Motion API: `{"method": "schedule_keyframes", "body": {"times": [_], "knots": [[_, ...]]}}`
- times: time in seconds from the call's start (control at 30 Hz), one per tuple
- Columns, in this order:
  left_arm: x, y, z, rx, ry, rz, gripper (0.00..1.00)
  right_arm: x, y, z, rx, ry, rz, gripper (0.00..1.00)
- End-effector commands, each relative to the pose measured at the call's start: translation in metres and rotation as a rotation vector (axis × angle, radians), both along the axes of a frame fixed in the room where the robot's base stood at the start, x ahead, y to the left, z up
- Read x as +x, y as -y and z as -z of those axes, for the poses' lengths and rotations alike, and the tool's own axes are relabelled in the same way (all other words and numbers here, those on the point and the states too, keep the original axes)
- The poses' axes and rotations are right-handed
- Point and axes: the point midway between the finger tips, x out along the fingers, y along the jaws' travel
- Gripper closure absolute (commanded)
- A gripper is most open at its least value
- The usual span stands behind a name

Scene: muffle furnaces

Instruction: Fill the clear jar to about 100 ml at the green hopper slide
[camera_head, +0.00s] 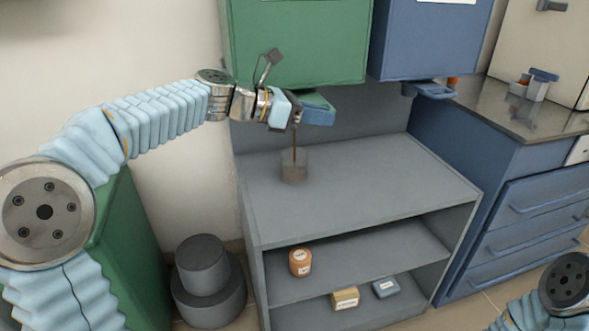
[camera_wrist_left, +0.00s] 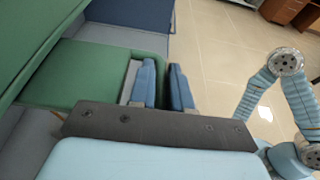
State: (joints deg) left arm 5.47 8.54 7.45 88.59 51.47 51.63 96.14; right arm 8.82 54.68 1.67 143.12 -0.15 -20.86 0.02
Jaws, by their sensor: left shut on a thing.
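The clear jar (camera_head: 294,166) stands upright on the grey bench top below the green hopper (camera_head: 298,45). A thin brown stream (camera_head: 295,137) falls into it from under the hopper. Some brownish content seems to show in the jar, but I cannot read its level. The green hopper slide (camera_head: 316,97) sticks out under the hopper and shows large in the left wrist view (camera_wrist_left: 105,78). My left gripper (camera_head: 318,115) is at the slide, shut on it; its blue fingers (camera_wrist_left: 163,86) hide the exact contact. My right gripper is out of view.
A blue hopper (camera_head: 430,38) with its own blue slide (camera_head: 433,90) hangs to the right. An orange jar (camera_head: 300,262) and two small blocks stand on the shelves below. The bench top right of the clear jar is free.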

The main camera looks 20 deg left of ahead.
Motion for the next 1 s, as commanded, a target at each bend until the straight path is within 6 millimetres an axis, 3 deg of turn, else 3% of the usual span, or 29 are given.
{"method": "schedule_keyframes", "body": {"times": [0.27, 0.6, 0.87, 0.9, 1.0], "knots": [[0.003, -0.002, -0.001, 0.000, -0.001, -0.001, 1.00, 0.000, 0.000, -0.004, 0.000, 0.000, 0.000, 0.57], [0.025, -0.017, -0.003, -0.001, -0.003, -0.002, 1.00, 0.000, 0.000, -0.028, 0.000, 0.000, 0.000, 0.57], [0.028, -0.020, -0.001, 0.001, 0.003, -0.004, 1.00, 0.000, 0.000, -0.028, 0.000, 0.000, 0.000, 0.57], [0.028, -0.020, -0.001, 0.001, 0.003, -0.005, 0.78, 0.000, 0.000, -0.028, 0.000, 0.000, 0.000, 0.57], [0.028, -0.020, -0.001, 0.001, 0.003, -0.004, 0.62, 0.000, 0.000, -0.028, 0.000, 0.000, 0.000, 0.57]]}}
